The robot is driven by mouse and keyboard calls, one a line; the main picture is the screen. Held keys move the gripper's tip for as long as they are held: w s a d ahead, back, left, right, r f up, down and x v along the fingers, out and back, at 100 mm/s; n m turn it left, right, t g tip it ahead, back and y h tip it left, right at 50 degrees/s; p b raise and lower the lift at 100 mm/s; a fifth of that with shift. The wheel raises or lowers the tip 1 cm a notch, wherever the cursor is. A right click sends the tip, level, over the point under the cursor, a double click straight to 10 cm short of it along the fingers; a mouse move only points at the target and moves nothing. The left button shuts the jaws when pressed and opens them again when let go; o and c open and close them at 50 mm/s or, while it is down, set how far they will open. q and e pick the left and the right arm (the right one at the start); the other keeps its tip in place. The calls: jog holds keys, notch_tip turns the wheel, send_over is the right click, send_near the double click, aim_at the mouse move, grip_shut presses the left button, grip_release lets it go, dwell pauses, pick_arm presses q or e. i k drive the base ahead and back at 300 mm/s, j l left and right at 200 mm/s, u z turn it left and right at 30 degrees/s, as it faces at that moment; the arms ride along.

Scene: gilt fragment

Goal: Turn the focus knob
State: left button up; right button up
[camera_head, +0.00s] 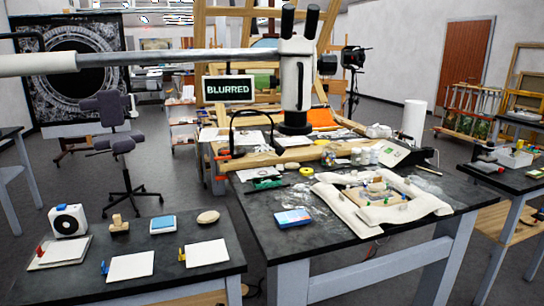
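A white microscope (297,76) with two dark eyepieces (287,22) hangs on a long pale horizontal boom (150,60) that comes in from the left edge. Its dark lower end (295,123) points down over the back of the table. A dark round part (327,64) shows at the right side of the microscope body and looks like the focus knob; its details are too small to tell. A screen (228,89) left of the body reads "BLURRED". Neither of my grippers shows in the head view.
The dark table (300,256) carries a pale padded ring (330,200) around small fragments (375,193), a blue box (293,218), jars and tools. A lower table (190,275) at the front left holds cards and a white fan-like device (67,220). A chair (120,145) stands behind it.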

aim_at(328, 63)
jog(key=i+l+u, duration=0.1)
jog(key=l+u, duration=0.2)
jog(key=l, duration=1.05)
jog(key=l+u, duration=0.3)
jog(key=l, duration=1.05)
